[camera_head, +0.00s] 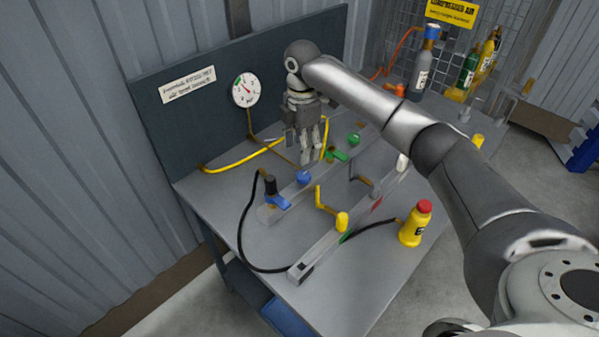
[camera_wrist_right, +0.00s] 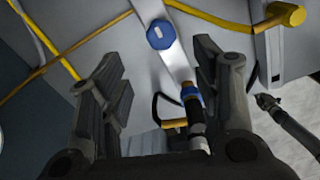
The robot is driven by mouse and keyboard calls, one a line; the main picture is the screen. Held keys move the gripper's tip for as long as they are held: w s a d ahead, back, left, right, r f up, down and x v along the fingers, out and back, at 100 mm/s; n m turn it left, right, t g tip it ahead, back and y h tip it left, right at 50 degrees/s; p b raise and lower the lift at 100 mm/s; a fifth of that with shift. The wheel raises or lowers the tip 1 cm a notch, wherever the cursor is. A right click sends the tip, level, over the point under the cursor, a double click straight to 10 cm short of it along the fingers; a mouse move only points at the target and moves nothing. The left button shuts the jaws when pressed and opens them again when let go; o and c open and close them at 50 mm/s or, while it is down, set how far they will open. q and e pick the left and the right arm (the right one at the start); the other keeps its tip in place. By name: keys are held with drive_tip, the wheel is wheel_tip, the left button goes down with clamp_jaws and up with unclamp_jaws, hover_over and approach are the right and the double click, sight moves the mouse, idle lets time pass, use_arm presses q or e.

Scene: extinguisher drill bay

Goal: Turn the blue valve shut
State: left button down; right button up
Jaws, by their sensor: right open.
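A blue round knob (camera_head: 303,177) sits on a grey metal rail on the workbench. In the right wrist view it is a blue cap with a pale mark (camera_wrist_right: 161,35), ahead of the gap between the fingers. A blue fitting with a black upright part (camera_head: 278,202) stands at the rail's near end; it also shows in the wrist view (camera_wrist_right: 191,95). I cannot tell which blue part is the task's valve. My right gripper (camera_head: 316,153) points down, open and empty, above and just behind the round knob, apart from it. My left gripper is not in view.
A pressure gauge (camera_head: 246,90) is on the dark back panel. A yellow lever (camera_head: 342,221), a green valve (camera_head: 336,154) and a yellow bottle with a red cap (camera_head: 412,225) stand nearby. A black hose (camera_head: 240,235) loops at the front left. Several bottles stand at the far right.

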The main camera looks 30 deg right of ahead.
hover_over(302, 175)
wheel_tip(302, 175, down, 5)
drive_tip(key=shift+s+r+p, duration=0.1)
drive_tip(key=shift+r+p, duration=0.05)
drive_tip(key=shift+p, duration=0.2)
wheel_tip(302, 175, down, 4)
drive_tip(key=shift+r, duration=0.1)
drive_tip(key=shift+f, duration=0.45)
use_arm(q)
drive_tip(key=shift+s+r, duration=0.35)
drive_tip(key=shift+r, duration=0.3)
use_arm(e)
drive_tip(key=c, duration=1)
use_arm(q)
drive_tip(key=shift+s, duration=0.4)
use_arm(e)
drive_tip(key=shift+c, duration=0.2)
use_arm(q)
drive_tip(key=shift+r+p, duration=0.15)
drive_tip(key=shift+p, duration=0.2)
